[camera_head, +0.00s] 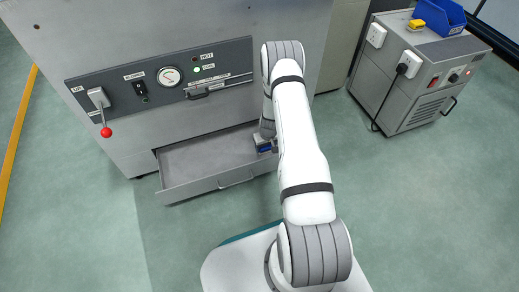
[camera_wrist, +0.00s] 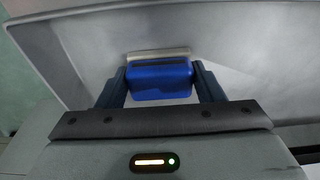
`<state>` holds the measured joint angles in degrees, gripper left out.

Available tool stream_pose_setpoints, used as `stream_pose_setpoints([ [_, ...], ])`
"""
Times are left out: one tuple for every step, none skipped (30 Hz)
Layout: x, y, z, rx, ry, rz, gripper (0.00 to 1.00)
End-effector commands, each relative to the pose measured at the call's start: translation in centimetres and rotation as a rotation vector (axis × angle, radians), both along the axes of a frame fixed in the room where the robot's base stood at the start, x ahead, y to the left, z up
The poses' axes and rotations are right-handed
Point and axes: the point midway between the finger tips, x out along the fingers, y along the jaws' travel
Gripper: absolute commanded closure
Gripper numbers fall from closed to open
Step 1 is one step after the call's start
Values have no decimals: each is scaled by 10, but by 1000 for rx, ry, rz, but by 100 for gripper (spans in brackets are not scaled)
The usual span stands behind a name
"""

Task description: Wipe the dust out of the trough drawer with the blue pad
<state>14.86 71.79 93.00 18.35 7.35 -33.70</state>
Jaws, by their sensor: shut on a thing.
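The trough drawer (camera_head: 190,184) is pulled out at the bottom of the grey machine in the head view; its pale grey wall also shows in the wrist view (camera_wrist: 245,50). My gripper (camera_wrist: 160,85) is shut on the blue pad (camera_wrist: 160,88), with one finger on each side of it. In the head view the pad (camera_head: 264,149) shows as a small blue patch at the drawer's right end, partly hidden by my arm. A pale strip lies along the pad's far edge in the wrist view. I cannot tell whether the pad touches the drawer floor. Dust is not clearly distinguishable in the drawer.
The machine's control panel (camera_head: 160,78), with a gauge and a red-knobbed lever (camera_head: 106,131), is above the drawer. A grey cabinet (camera_head: 415,75) stands at the right with a blue bin (camera_head: 440,17) on top and a black cable. Green floor around is clear.

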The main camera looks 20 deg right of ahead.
Motion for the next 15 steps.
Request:
stream_pose_setpoints([
  [0,-5,-3,0,-1,-2,57],
  [0,-8,-3,0,-1,-1,57],
  [0,-11,-4,-1,-1,-1,57],
  [0,-14,-4,-1,-2,-1,57],
  [0,-17,-4,-1,-2,-1,57],
  [0,-20,-4,-1,-2,-1,57],
  [0,-22,-4,-1,-1,-1,57],
  [0,-24,-4,-1,-1,-1,57],
  [0,-25,-4,0,0,0,57],
  [0,-26,-4,0,0,0,57],
  [0,-26,-4,0,0,0,57],
  [0,-26,-3,0,0,0,57],
  [0,-26,-2,0,0,1,57],
  [0,-26,-1,0,0,1,57],
  [0,-25,-1,0,1,1,57],
])
